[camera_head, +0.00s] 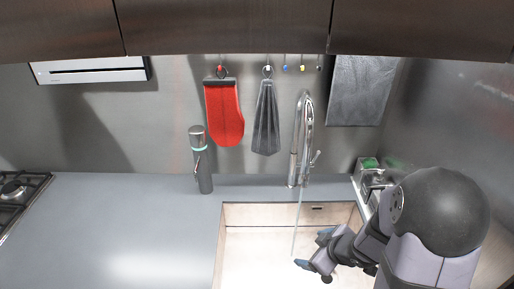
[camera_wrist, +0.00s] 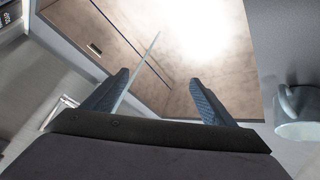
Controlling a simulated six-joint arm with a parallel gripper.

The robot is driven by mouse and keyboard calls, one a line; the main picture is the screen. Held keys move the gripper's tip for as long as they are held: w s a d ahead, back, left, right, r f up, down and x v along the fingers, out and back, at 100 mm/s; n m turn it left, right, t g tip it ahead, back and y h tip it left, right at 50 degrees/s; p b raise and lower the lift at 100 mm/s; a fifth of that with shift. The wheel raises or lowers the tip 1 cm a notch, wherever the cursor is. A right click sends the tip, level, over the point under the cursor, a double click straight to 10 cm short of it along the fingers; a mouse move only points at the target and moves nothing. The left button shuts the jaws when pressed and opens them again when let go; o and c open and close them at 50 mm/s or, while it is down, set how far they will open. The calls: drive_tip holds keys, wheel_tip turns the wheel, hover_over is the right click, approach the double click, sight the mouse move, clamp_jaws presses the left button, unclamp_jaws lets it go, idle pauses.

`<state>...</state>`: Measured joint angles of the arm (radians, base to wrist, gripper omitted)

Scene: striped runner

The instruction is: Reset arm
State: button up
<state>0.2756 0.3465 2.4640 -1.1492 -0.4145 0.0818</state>
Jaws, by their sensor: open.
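My gripper (camera_head: 312,251) is over the right part of the sink (camera_head: 230,217) in the head view, with my arm coming in from the right. In the wrist view my gripper (camera_wrist: 158,86) has its two blue fingers spread apart, with nothing held between them. A thin stream of water from the faucet (camera_head: 301,135) falls into the sink, left of the gripper in the head view. In the wrist view the stream shows as a pale line between the fingers.
A dark bottle (camera_head: 201,165) stands on the counter (camera_head: 130,225) left of the faucet. A red mitt (camera_head: 224,112) and a grey cloth (camera_head: 266,120) hang on the wall. A stove (camera_head: 14,200) is at far left.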

drive_tip(key=s+d+r+m+h, duration=0.2)
drive_tip(key=d+m+h, duration=0.1)
drive_tip(key=d, duration=0.1)
drive_tip(key=s+a+r+m+g, duration=0.1)
drive_tip(key=s+a+m+g, duration=0.1)
drive_tip(key=s, duration=0.5)
drive_tip(key=s+a+r+m+g+b, duration=0.1)
drive_tip(key=s+a+m+g, duration=0.2)
drive_tip(key=s, duration=0.5)
drive_tip(key=shift+a+m+g, duration=0.25)
drive_tip(key=shift+m+g, duration=0.55)
drive_tip(key=shift+m, duration=0.1)
